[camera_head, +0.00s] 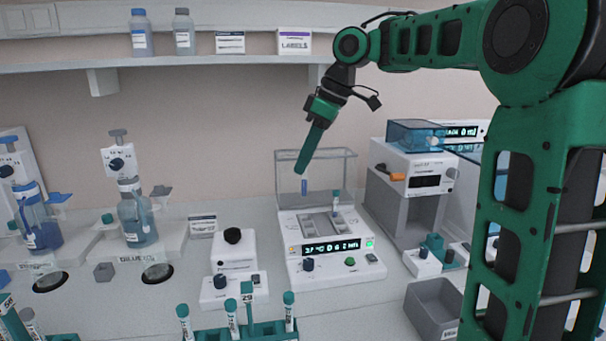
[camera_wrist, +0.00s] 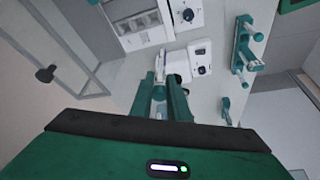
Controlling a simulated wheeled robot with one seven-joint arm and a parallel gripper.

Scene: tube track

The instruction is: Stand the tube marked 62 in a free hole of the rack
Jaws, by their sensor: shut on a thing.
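My gripper (camera_head: 301,172) is shut on a tube and holds it in the air above the white block device. A blue end of the tube (camera_head: 304,186) shows just below the fingers in the head view. In the wrist view the tube (camera_wrist: 159,92) shows pale between the two green fingers (camera_wrist: 165,82). Its number cannot be read.
A grey bin (camera_head: 434,308) is at front right. A white machine (camera_head: 412,165) stands behind. More tubes and a holder (camera_head: 12,325) are at front left.

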